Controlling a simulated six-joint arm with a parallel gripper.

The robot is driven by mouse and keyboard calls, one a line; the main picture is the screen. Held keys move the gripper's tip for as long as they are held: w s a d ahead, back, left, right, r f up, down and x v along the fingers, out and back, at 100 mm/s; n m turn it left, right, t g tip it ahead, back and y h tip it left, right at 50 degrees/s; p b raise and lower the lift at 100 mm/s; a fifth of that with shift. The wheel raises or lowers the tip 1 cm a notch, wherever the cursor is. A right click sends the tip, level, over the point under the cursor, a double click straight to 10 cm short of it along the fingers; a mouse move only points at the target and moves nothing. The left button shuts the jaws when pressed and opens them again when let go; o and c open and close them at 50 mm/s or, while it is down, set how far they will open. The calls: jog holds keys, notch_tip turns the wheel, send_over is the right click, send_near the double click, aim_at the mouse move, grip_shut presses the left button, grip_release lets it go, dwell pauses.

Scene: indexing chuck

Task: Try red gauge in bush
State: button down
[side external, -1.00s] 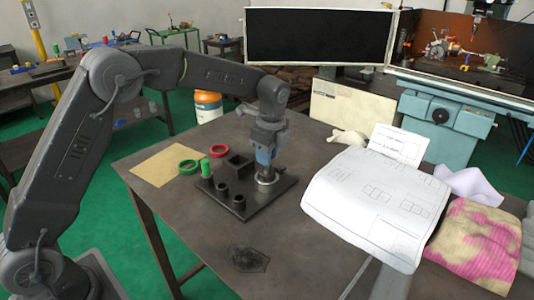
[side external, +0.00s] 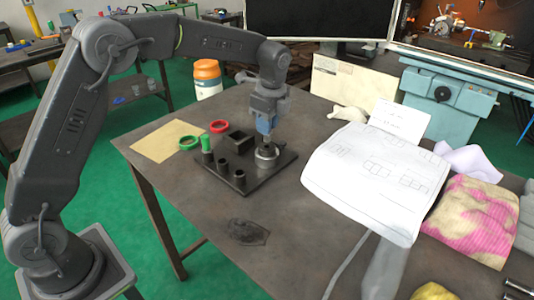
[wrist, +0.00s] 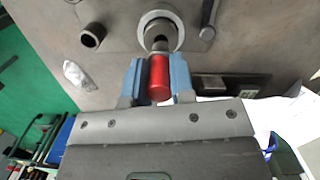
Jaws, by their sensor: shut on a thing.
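My gripper (wrist: 160,82) is shut on the red gauge (wrist: 160,85), a red cylinder between its two blue fingers in the wrist view. In the side view my gripper (side external: 265,124) is just above the round metal chuck with the bush (side external: 267,154), at the right of the dark plate. The gauge cannot be made out in that view. In the wrist view the bush (wrist: 158,28) shows as a ring beyond the gauge; a grey narrower end of the gauge points at its bore. Whether that end is inside the bore I cannot tell.
On the plate (side external: 262,178) stand a green gauge (side external: 206,146), a square dark box (side external: 240,142) and short dark cups (side external: 239,178). Paper sheets (side external: 370,180) cover the table's right.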

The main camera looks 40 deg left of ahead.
jog(key=shift+r, duration=2.6)
jog(key=shift+s, duration=0.1)
